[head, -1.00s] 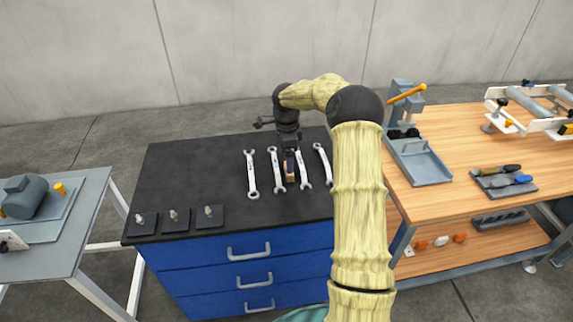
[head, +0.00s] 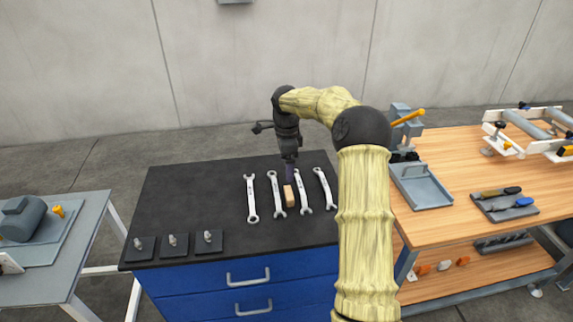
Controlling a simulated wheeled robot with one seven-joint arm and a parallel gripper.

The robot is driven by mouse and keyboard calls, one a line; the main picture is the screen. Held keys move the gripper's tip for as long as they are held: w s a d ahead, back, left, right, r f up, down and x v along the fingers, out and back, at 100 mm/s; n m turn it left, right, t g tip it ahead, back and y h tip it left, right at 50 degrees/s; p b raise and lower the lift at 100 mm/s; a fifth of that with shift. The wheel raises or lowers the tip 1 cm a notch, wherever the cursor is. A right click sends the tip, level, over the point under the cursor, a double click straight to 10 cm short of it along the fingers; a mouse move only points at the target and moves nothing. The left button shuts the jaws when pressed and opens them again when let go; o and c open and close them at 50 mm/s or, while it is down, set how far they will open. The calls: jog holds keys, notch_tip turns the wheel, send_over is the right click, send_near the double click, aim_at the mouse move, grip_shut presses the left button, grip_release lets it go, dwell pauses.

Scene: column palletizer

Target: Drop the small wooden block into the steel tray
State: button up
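The small wooden block (head: 291,200) is a light tan piece at the middle of the black top of the blue cabinet, between wrenches. My gripper (head: 290,180) points down right at the block, its dark fingers just above or behind it. I cannot tell whether the fingers touch the block or how wide they are open. The steel tray (head: 427,199) is a shallow grey tray on the wooden bench to the right, beyond my arm. Its inside looks empty.
Several wrenches (head: 251,200) lie on the black cabinet top (head: 200,200) on both sides of the block. Three dark plates with pegs (head: 173,245) stand at its front left. A vise-like grey device (head: 401,125) stands behind the tray. Screwdrivers (head: 500,192) lie right of it.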

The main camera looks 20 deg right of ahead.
notch_tip(320, 180, up, 6)
jog(key=w+d+n+t+h, duration=0.2)
jog(key=w+n+t+h, duration=0.15)
jog(key=t+h, duration=0.25)
jog(key=s+a+r+n+t+y, duration=0.3)
jog(key=s+a+n+t, duration=0.15)
jog(key=a+n, duration=0.4)
jog(key=s+a+f+n+g+y, duration=0.1)
jog(key=s+a+f+n+y, duration=0.15)
jog(key=s, duration=0.25)
jog(key=s+a+f+n+g+y, duration=0.1)
jog(key=s+a+f+n, duration=0.1)
jog(key=s+a, duration=0.3)
jog(key=s+d+f+n+g, duration=0.1)
jog(key=s+f+n+g, duration=0.1)
jog(key=s, duration=0.7)
jog(key=s+d+f+n+g, duration=0.1)
jog(key=s+f+g, duration=0.2)
jog(key=s, duration=0.7)
jog(key=shift+s+n+g, duration=0.2)
jog(key=shift+n+g, duration=0.15)
jog(key=shift+g, duration=0.1)
